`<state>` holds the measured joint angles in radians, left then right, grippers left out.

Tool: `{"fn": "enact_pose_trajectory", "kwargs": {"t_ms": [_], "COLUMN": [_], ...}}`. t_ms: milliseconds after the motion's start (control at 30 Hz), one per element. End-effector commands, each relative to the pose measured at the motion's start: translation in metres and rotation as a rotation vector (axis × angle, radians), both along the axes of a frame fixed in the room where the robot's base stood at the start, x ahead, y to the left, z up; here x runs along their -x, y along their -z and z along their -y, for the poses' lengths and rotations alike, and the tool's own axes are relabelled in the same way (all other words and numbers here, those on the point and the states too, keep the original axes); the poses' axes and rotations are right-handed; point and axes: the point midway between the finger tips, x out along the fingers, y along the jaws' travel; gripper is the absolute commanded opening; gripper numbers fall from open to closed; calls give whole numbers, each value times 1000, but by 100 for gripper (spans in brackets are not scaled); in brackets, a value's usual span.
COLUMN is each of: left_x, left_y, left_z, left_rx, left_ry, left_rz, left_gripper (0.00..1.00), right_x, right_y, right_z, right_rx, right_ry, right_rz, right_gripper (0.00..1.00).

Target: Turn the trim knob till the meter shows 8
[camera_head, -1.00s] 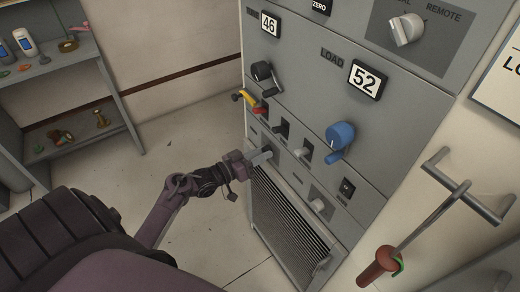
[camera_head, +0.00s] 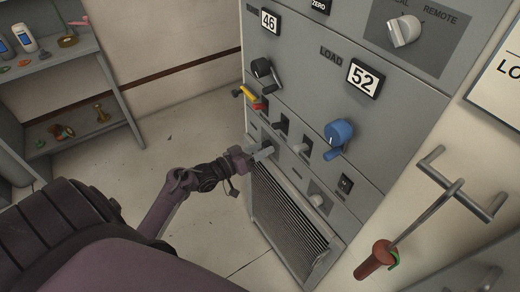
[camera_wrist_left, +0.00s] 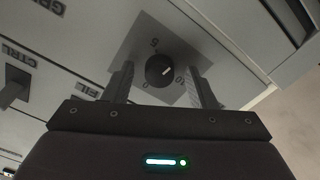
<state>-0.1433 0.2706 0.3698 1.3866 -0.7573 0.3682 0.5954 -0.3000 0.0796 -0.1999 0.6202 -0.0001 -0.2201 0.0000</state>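The trim knob (camera_wrist_left: 160,70) is a small round black knob on a grey square dial plate (camera_wrist_left: 150,40) marked 0, 5 and 10 in the left wrist view. Its white pointer mark is towards the 10 side. My left gripper (camera_wrist_left: 161,78) is open, with one finger on each side of the knob and a visible gap on both sides. In the head view the left gripper (camera_head: 262,153) is at the lower left of the grey rack front (camera_head: 310,90), where it hides the knob. No meter needle can be made out. My right gripper is not in view.
The rack carries a blue knob (camera_head: 338,133), a black crank (camera_head: 262,68), yellow and red levers (camera_head: 252,98) and small switches near my left gripper. A vent grille (camera_head: 290,220) is below. A red-handled tool (camera_head: 375,259) hangs at right; shelves (camera_head: 75,85) stand at left.

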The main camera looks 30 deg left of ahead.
Motion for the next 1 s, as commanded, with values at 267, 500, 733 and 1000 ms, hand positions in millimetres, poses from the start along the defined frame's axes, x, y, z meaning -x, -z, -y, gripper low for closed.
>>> {"fn": "enact_pose_trajectory", "kwargs": {"t_ms": [267, 500, 733, 1000], "left_x": [2, 34, 65, 72], "left_y": [1, 3, 2, 0], "left_z": [-1, -14, -27, -30], "left_rx": [-1, -2, -2, 0], "left_ry": [0, 0, -1, 1], "left_rz": [-1, -3, -2, 0], "left_gripper": [51, 51, 51, 51], "right_x": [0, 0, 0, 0], "right_y": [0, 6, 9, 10], "right_z": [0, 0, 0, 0], "right_rx": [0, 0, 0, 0], "right_ry": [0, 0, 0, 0], "right_rz": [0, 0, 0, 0], "right_gripper": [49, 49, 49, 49]}}
